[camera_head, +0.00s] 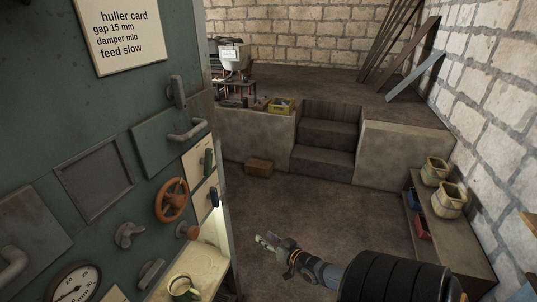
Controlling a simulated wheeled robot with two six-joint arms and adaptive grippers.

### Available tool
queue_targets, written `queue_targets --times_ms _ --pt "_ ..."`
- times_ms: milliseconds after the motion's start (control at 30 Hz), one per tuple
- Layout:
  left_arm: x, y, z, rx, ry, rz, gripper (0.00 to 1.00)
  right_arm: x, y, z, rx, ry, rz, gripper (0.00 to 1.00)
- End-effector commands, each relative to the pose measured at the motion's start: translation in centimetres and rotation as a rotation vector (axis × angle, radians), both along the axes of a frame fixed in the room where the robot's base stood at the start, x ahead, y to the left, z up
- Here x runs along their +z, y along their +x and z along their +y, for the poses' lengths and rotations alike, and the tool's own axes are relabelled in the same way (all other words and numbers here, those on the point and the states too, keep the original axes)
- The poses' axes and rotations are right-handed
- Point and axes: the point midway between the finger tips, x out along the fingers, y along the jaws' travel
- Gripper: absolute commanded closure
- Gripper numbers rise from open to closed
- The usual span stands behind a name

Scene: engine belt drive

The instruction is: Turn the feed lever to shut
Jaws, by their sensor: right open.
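A tall grey-green machine front (95,160) fills the left side. It carries several handles, and I cannot tell which is the feed lever. A grey handle (187,132) and an upright grey latch (177,90) sit higher up. My right gripper (266,240) is open, in the air right of the machine and apart from it. Nothing shows between its fingers. My left gripper is not in view.
An orange handwheel (171,200), a brown knob (189,231) and a dial gauge (75,284) are on the machine. A green-yellow mug (184,288) stands on a pale ledge below. Stone steps (322,147) rise behind. Pots (448,200) stand on a low shelf at right.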

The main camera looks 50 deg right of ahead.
Motion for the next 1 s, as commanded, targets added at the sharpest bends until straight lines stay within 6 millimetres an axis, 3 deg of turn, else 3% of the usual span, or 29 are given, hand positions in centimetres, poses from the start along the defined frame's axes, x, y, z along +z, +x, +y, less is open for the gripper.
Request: queue_targets --times_ms 267,467,533,567,633,767,800,900,1000 --pt "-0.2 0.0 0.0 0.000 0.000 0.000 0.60 -1.3 -0.5 -0.2 -0.004 -0.016 0.027 0.58" --pt "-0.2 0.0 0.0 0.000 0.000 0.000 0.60 -1.2 -0.5 -0.2 -0.003 -0.016 0.026 0.58" --pt "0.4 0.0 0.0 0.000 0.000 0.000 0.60 -0.1 -0.5 -0.6 0.002 -0.022 0.019 0.58" --pt "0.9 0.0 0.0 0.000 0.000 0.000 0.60 1.0 -0.5 -1.0 0.009 -0.029 0.011 0.58" --pt "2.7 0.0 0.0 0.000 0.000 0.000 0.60 5.3 -0.4 -2.4 0.042 -0.054 -0.025 0.58" --pt "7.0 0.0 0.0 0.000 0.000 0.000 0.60 16.7 0.8 -3.6 0.164 -0.081 -0.120 0.58" --pt "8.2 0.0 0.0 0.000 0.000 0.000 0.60 19.9 1.3 -3.2 0.209 -0.077 -0.146 0.58" --pt "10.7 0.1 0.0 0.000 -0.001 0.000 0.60 26.5 2.6 -1.0 0.324 -0.045 -0.194 0.58" --pt "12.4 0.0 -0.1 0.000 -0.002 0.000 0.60 30.6 3.5 1.6 0.414 0.002 -0.218 0.58"
